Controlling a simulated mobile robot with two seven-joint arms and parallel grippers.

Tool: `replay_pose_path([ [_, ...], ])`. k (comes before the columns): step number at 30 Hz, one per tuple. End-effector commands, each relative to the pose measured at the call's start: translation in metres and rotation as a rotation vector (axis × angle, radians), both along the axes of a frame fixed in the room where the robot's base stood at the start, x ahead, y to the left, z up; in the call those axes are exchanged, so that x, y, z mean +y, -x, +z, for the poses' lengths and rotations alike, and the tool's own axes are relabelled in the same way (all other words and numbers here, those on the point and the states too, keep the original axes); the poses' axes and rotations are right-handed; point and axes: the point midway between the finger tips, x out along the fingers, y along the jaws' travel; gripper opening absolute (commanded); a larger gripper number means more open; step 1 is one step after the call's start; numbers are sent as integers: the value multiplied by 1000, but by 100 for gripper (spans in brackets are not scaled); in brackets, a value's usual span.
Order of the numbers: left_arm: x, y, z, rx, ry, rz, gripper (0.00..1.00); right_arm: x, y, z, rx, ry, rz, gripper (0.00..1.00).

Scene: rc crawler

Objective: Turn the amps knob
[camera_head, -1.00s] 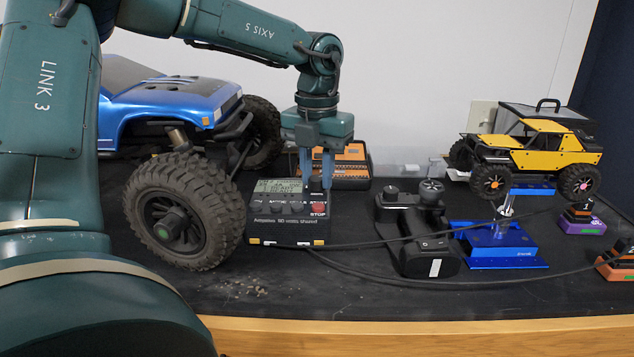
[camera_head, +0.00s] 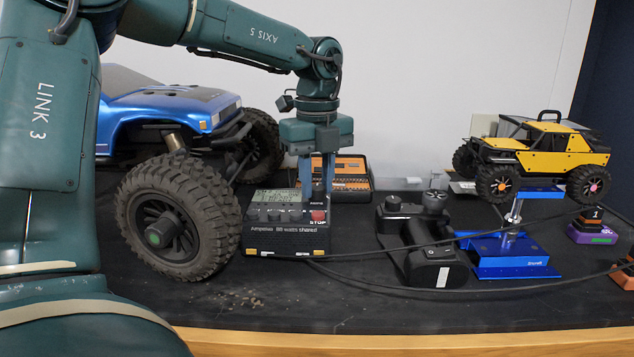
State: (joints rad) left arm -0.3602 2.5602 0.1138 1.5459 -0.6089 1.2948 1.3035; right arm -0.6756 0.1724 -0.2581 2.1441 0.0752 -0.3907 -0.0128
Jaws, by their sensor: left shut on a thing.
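The black charger (camera_head: 284,236) stands on the dark bench, with a small display (camera_head: 274,196), a row of knobs and a red STOP button (camera_head: 318,215) on its face. My left gripper (camera_head: 315,196) points straight down over the right part of the charger. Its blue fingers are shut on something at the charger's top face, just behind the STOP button. The fingers hide the thing they hold, and I cannot read the knob labels, so I cannot tell which knob it is. My right gripper is not in view.
A large blue truck (camera_head: 165,115) with a big tyre (camera_head: 175,215) stands close left of the charger. An orange tool case (camera_head: 350,178) is behind. A black transmitter (camera_head: 418,240), cables and a yellow crawler (camera_head: 540,150) on a blue stand (camera_head: 505,255) are right.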

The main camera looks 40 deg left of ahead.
Motion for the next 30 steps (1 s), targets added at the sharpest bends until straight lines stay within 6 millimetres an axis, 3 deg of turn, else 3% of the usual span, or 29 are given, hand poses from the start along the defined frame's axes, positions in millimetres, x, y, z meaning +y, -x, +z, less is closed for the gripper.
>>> replay_pose_path([
  [30,0,0,0,0,-1,963,2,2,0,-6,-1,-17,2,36],
])
